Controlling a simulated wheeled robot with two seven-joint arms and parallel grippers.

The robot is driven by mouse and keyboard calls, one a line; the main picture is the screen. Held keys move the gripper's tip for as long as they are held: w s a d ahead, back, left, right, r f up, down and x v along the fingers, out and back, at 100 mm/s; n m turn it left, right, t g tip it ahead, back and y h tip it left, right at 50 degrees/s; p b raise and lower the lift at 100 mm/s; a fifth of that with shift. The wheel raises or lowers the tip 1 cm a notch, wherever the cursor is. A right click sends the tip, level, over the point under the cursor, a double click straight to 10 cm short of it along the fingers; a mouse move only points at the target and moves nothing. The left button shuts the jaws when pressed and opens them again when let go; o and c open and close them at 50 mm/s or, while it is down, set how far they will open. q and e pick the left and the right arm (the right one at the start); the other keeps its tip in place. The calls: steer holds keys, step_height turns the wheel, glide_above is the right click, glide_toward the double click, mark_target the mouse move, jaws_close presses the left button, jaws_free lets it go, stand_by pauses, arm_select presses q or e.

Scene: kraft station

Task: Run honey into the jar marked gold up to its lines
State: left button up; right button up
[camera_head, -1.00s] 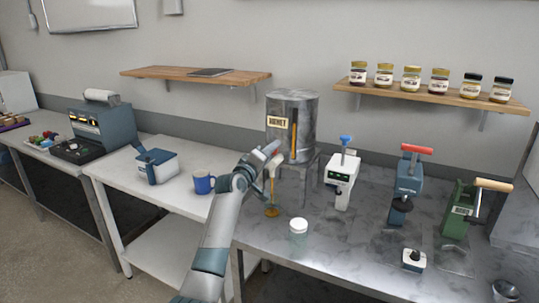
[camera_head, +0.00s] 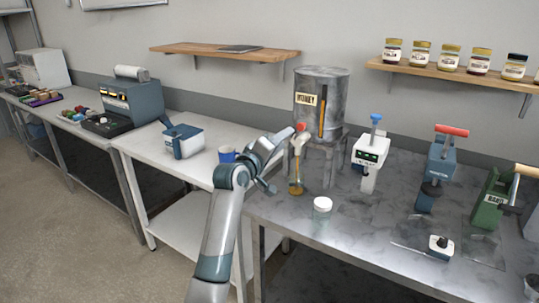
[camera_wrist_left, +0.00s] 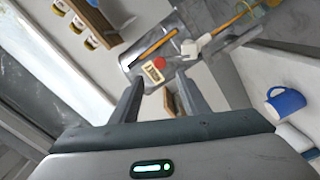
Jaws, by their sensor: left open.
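The grey metal honey tank (camera_head: 321,92), labelled HONEY, stands on a metal stand. A tap with a red knob (camera_head: 301,127) and pale spout sits at its front left. An amber strand of honey (camera_head: 297,170) hangs below the spout, reaching a small clear vessel with amber at its bottom; its marks and lines are too small to read. The strand also shows in the left wrist view (camera_wrist_left: 232,20). My left gripper (camera_head: 288,134) is at the tap. In the left wrist view its open fingers (camera_wrist_left: 158,82) point toward the red knob (camera_wrist_left: 159,62), with nothing held.
A white-lidded jar (camera_head: 322,206) stands on the grey bench in front of the tank. A white device with a blue knob (camera_head: 368,160), a blue press (camera_head: 437,168) and a green press (camera_head: 490,203) stand to the right. A blue mug (camera_head: 227,154) is on the white table.

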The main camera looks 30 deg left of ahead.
arm_select(q)
steer(key=s+b, duration=0.1)
steer(key=s, duration=0.5)
steer(key=shift+s+a, duration=0.3)
steer(key=shift+s, duration=0.1)
stand_by(7.0)
